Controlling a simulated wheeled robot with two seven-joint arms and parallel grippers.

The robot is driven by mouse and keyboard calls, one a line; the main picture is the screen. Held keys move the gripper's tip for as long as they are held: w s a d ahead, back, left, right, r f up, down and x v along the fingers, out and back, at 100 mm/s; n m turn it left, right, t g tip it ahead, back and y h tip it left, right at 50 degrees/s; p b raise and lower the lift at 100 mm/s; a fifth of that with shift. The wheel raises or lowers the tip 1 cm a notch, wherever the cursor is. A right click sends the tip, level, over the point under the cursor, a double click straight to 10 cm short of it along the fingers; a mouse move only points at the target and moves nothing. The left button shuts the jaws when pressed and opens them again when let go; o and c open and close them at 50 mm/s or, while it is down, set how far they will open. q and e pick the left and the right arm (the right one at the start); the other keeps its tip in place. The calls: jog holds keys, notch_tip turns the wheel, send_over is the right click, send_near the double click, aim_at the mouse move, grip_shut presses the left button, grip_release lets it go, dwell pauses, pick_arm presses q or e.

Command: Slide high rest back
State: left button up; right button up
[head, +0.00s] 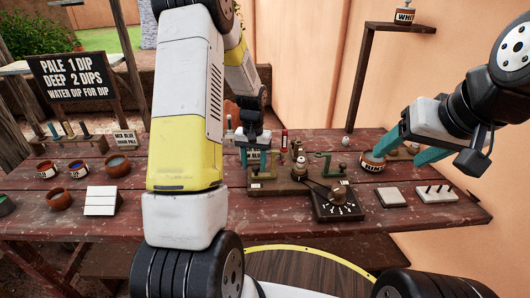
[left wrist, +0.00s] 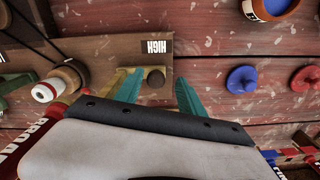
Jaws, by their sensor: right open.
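The wooden board (head: 270,187) on the bench bears a HIGH label (left wrist: 156,47), upside down in the left wrist view. Beside the label, a brass-coloured piece (left wrist: 151,70) with a dark round knob (left wrist: 156,79) sits at the board's edge; it looks like the high rest. My left gripper (left wrist: 158,78) is open, its teal fingers on either side of the knob; whether they touch it I cannot tell. In the head view, my left gripper (head: 255,155) is over the board's left part. My right gripper (head: 398,148) is open by a labelled terracotta pot (head: 372,162).
A dark box with a dial (head: 338,203) stands at the board's front right. Blue (left wrist: 242,79) and red (left wrist: 306,79) knobbed pieces lie near the left gripper. Paint bowls (head: 117,166) stand at left.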

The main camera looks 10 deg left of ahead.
pick_arm(q)
jog(key=shift+r, duration=3.9)
jog(key=shift+r, duration=0.15)
jog(key=s+d+r+t+h, duration=0.1)
jog(key=s+d+r+t, duration=0.2)
jog(key=s+r, duration=0.6)
jog(key=s+d+r+t+h, duration=0.1)
jog(key=s+d+r+t, duration=0.2)
jog(key=s+r, duration=0.7)
jog(key=s, duration=0.4)
jog(key=shift+s+d+r+m, duration=0.25)
jog(key=shift+s+d+m, duration=0.1)
jog(key=shift+s+m, duration=0.05)
